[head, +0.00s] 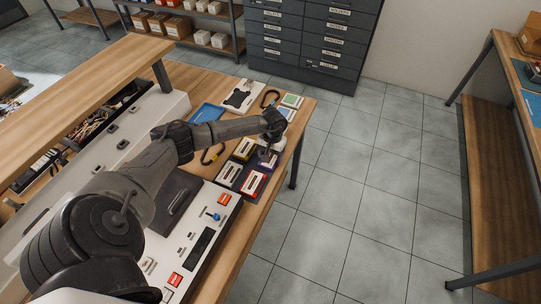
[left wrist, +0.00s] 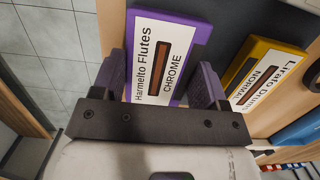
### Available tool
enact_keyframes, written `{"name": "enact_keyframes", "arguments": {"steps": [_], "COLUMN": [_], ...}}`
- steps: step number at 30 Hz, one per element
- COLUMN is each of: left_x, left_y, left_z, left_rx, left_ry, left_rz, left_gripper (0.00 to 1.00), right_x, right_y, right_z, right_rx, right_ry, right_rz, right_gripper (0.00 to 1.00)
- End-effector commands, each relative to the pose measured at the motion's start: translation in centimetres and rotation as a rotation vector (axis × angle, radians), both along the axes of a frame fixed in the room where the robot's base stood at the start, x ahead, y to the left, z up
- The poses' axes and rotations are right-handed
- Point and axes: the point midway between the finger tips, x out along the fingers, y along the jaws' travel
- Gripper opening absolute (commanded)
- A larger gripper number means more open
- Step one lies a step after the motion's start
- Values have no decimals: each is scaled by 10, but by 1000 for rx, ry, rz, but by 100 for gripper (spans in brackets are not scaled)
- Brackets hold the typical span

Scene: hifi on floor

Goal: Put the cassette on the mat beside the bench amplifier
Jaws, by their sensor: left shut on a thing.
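The purple cassette (left wrist: 166,50), labelled "Harmelto Flutes CHROME", is between the two fingers of my left gripper (left wrist: 164,85), which is shut on it. In the head view my left gripper (head: 266,153) is low over the cassettes at the bench's right end and partly hides what it holds. A yellow cassette (left wrist: 255,75), labelled "Lirafo Drums NORMAL", lies beside it with a dark surface between them. A pale unit with orange switches (head: 208,236), perhaps the bench amplifier, is nearer to me. I cannot tell which surface is the mat. My right gripper is out of view.
The bench's right edge drops to the tiled floor (head: 385,190). A dark drawer cabinet (head: 312,38) stands behind.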

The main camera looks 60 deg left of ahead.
Motion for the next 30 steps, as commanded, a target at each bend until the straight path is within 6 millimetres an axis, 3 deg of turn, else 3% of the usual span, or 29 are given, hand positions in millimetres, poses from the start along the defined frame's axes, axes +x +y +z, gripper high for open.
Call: {"name": "enact_keyframes", "arguments": {"steps": [2,3,10,22,30], "left_x": [0,0,0,1,7], "left_y": [0,0,0,1,6], "left_z": [-3,-2,-2,8,57], "left_rx": [1,0,0,1,2], "left_ry": [-1,0,0,-2,-3], "left_rz": [0,0,0,0,0], "left_gripper": [44,71,93,93,93], "right_x": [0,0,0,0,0], "right_y": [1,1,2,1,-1], "right_z": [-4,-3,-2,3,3], "right_rx": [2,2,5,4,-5], "right_ry": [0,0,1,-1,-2], "right_rz": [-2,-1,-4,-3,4], "right_gripper": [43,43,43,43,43]}}
